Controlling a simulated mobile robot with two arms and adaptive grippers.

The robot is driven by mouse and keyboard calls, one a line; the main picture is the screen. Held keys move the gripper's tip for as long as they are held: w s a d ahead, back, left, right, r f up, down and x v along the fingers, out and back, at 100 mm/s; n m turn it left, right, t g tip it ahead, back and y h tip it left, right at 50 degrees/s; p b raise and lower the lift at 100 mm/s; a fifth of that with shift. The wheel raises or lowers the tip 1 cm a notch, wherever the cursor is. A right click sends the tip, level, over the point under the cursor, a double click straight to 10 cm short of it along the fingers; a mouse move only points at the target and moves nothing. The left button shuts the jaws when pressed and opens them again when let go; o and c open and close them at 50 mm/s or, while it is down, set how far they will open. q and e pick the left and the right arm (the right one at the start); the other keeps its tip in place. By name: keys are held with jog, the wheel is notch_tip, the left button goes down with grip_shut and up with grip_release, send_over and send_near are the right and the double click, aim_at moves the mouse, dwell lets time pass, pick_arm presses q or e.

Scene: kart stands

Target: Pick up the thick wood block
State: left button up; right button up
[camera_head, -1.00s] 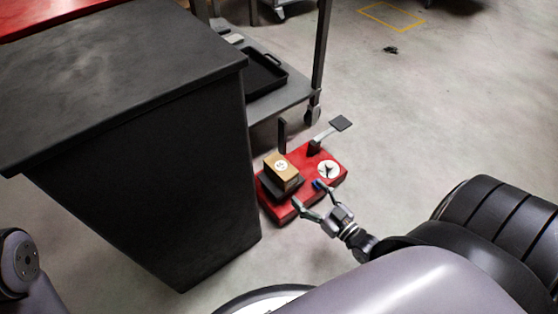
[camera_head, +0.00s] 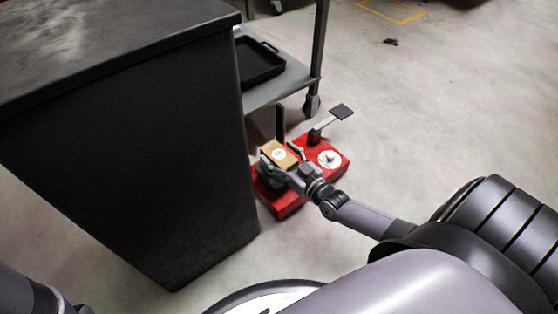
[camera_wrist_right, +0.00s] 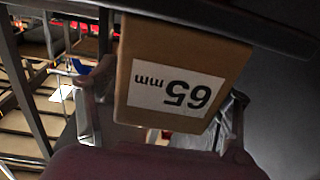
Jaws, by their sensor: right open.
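In the right wrist view the block (camera_wrist_right: 172,75) shows a white "65 mm" label, upside down. My right gripper (camera_head: 281,156) is at the block. The wrist view shows its open fingers (camera_wrist_right: 163,108) on either side of the block, with a visible gap at the left finger. Contact at the right finger cannot be told. My left gripper is out of view.
A large black cabinet (camera_head: 120,140) stands close on the left. A cart with a black tray (camera_head: 260,62) is behind the stand. A flat dark plate on an arm (camera_head: 341,112) and an upright dark post (camera_head: 280,122) rise from the stand.

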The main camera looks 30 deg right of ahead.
jog(key=shift+w, duration=0.1)
jog(key=shift+r, duration=0.1)
jog(key=c, duration=1.4)
